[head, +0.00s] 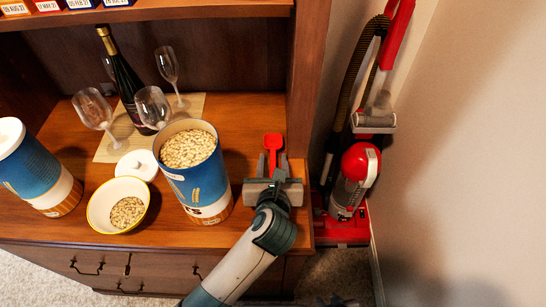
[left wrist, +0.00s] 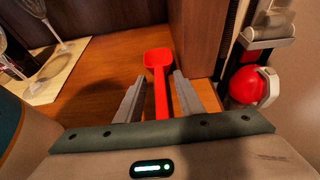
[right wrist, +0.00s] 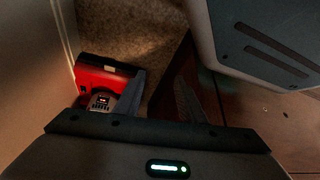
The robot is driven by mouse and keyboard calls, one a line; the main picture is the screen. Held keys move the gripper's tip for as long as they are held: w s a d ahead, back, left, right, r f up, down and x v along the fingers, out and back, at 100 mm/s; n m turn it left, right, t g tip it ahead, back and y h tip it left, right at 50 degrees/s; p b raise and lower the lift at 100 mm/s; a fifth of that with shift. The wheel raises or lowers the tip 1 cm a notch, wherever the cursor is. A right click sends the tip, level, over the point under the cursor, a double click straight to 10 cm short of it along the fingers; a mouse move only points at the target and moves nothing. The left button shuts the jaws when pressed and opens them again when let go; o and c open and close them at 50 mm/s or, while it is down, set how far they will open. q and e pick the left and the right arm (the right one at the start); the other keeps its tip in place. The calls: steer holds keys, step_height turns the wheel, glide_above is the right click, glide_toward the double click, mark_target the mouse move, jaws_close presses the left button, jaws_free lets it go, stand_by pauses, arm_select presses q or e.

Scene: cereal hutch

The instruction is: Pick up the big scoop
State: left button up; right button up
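The red scoop (head: 273,142) lies on the wooden counter near the right end of the hutch. In the left wrist view the scoop's bowl (left wrist: 158,58) points away from me and its handle runs back between my fingers. My left gripper (head: 273,172) is over the handle. Its two fingers (left wrist: 158,98) are open, one on each side of the handle with a gap on both sides. My right gripper (right wrist: 160,92) is open and empty, low in front of the hutch; only a dark bit shows at the bottom edge of the head view.
A blue canister of cereal (head: 204,195) stands just left of my left gripper. A bowl (head: 101,213), a white lid (head: 137,165), glasses (head: 92,108) and a dark bottle (head: 124,82) are further left. The hutch side panel (head: 309,80) and a red vacuum (head: 352,180) are at right.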

arm_select(q)
jaws_close()
steer(key=shift+r, duration=0.1)
